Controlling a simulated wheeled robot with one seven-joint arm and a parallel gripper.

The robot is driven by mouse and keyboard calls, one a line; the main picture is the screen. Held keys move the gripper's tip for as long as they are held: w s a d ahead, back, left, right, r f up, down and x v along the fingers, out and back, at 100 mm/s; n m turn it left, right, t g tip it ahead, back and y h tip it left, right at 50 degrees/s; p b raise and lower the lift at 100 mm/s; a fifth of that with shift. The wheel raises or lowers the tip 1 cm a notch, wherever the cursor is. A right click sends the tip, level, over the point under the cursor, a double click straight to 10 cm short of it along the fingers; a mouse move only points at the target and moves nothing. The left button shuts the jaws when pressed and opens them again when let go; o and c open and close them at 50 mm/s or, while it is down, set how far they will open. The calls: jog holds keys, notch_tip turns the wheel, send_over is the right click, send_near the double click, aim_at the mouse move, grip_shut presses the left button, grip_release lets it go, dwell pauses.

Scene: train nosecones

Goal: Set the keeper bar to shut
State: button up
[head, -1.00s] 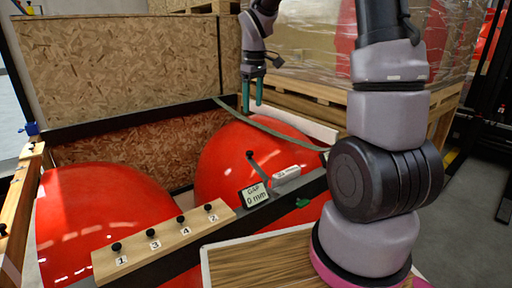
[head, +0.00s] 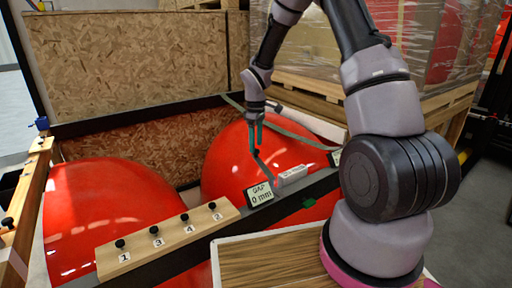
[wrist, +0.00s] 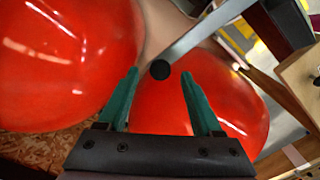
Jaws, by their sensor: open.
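The keeper bar (head: 264,168) is a thin grey bar with a round black knob at its upper end. It stands tilted by the dark rail, in front of the right red nosecone (head: 225,165). My gripper (head: 257,138) is open and empty, pointing down with its green fingers just above the knob. In the wrist view the black knob (wrist: 160,69) shows between the fingertips of my gripper (wrist: 160,80), not gripped. The grey keeper bar (wrist: 205,29) runs from it to the upper right. Contact between fingers and knob cannot be told.
A gap display (head: 260,193) reading 0 mm and a small white label block (head: 292,171) sit on the dark rail beside the bar. A wooden strip (head: 170,240) with several numbered black knobs lies left. A green strap (head: 290,133) crosses the right nosecone.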

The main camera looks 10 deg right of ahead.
jog(key=shift+f, duration=0.95)
grip_shut()
dwell(0.8)
